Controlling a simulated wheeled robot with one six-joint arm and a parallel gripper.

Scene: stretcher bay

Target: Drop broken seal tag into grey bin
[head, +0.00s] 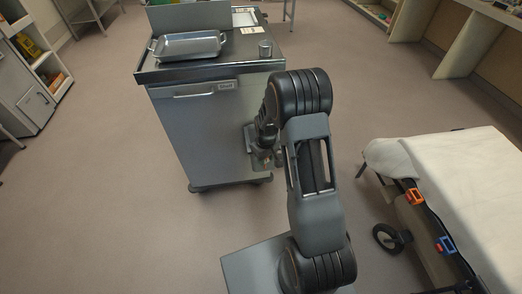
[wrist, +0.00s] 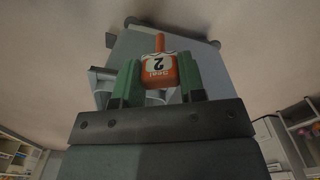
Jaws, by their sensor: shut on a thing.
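In the head view my gripper (head: 264,159) is low beside the right side of the steel cart (head: 205,135), and the tag is too small to make out clearly. A pale grey box-like shape (wrist: 101,82) shows partly behind the left fingertip in the wrist view. I cannot tell whether it is the grey bin.
On the cart top are a metal tray (head: 187,46) and a small metal cup (head: 265,49). A stretcher with a white sheet (head: 455,175) stands at the right, its wheel (head: 390,238) near my arm. Open floor (head: 90,190) lies left of the cart.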

